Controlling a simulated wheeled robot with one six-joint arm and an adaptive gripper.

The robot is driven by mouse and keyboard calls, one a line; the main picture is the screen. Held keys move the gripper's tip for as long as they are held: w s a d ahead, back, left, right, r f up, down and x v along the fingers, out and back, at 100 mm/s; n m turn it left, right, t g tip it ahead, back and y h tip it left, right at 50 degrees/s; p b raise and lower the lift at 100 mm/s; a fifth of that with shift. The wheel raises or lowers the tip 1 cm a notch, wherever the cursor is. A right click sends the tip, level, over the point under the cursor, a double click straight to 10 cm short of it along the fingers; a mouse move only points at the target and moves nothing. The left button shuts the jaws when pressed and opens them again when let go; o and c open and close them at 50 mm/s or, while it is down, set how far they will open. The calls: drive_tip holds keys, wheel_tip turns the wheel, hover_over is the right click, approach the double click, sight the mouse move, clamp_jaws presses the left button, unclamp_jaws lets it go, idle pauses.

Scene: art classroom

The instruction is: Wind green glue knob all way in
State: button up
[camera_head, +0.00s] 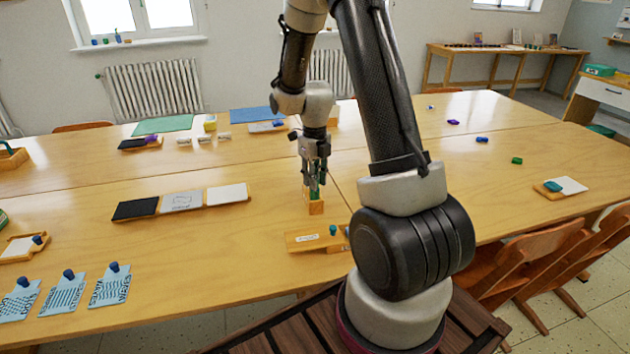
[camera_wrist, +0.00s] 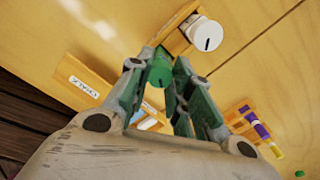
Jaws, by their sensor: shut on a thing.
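My gripper (camera_head: 314,178) points down over a small wooden holder (camera_head: 315,207) near the middle of the table. In the wrist view, my gripper (camera_wrist: 157,68) is shut on the green glue knob (camera_wrist: 160,74), with one finger on each side. The finger pads are green too and partly cover the knob. Just beyond the fingertips, the wooden holder (camera_wrist: 177,42) carries a white round piece (camera_wrist: 207,35) with a short dark line on its face. How far the knob is wound in cannot be told.
A labelled wooden board (camera_head: 312,241) with a teal knob (camera_head: 332,230) lies in front of the holder. A tray with black, grey and white panels (camera_head: 180,202) lies to the left. Blue-knobbed cards (camera_head: 68,293) lie at the front left.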

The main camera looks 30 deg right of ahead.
drive_tip(key=n, duration=1.1)
drive_tip(key=o, duration=1.5)
drive_tip(key=shift+o, duration=0.2)
drive_tip(key=m, duration=1.1)
